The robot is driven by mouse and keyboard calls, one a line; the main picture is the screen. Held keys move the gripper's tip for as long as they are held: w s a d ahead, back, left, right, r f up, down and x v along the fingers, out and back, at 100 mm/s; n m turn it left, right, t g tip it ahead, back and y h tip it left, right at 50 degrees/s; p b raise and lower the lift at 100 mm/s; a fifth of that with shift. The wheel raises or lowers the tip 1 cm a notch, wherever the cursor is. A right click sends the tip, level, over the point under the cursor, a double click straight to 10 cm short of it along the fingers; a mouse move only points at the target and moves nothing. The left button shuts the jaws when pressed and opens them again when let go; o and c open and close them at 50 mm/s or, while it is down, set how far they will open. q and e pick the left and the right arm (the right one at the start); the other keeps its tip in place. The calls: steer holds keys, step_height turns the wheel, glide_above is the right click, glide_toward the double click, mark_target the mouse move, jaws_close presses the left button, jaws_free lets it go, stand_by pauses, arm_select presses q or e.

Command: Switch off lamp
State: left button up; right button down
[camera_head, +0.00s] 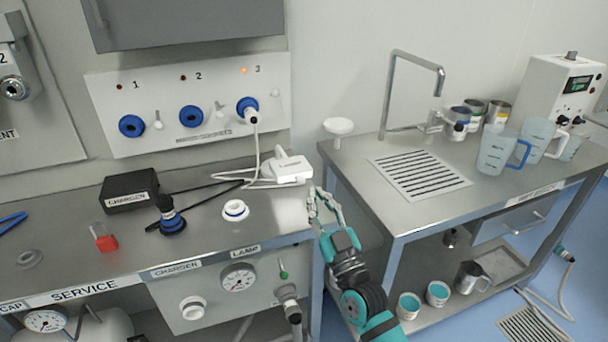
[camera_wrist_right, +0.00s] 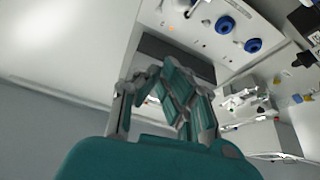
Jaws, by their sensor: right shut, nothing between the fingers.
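A label reading LAMP (camera_head: 246,249) is on the front of the service bench. Below it to the right is a small green-tipped control (camera_head: 283,273); its position is too small to read. On the wall panel (camera_head: 110,88), an orange indicator (camera_head: 244,71) glows by number 3, and a white plug (camera_head: 252,116) sits in the blue socket below. A small white switch (camera_head: 275,93) is right of that socket. My right gripper (camera_head: 325,198) is shut and empty, right of the service bench's corner; it also shows in the wrist view (camera_wrist_right: 165,78). My left gripper is not in view.
A white device (camera_head: 288,168) with a cable lies at the back right of the service bench (camera_head: 75,275). A white knob-like piece (camera_head: 235,210) stands near its front edge. The sink bench (camera_head: 440,205), with a tap (camera_head: 388,95) and jugs (camera_head: 497,152), is at right.

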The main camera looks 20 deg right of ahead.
step_height(320, 180, up, 4)
steer(key=p, duration=0.2)
glide_above(299, 179)
steer(key=s, duration=0.3)
steer(key=shift+w+d+f, duration=0.1)
steer(key=shift+w+f, duration=0.05)
steer(key=shift+f, duration=0.5)
steer(key=shift+w+d+f, duration=0.1)
steer(key=shift+w+f, duration=0.1)
steer(key=shift+f, duration=0.5)
steer(key=shift+w+d+f, duration=0.1)
steer(key=shift+w+f, duration=0.05)
steer(key=shift+f, duration=0.5)
steer(key=shift+t+y, duration=0.3)
steer(key=shift+t, duration=0.4)
steer(key=f+b, duration=0.1)
steer(key=b, duration=0.1)
steer(key=s+f+b, duration=0.1)
steer(key=b, duration=0.1)
steer(key=f+b, duration=0.2)
steer(key=shift+s+b, duration=0.3)
steer(key=shift+w, duration=0.1)
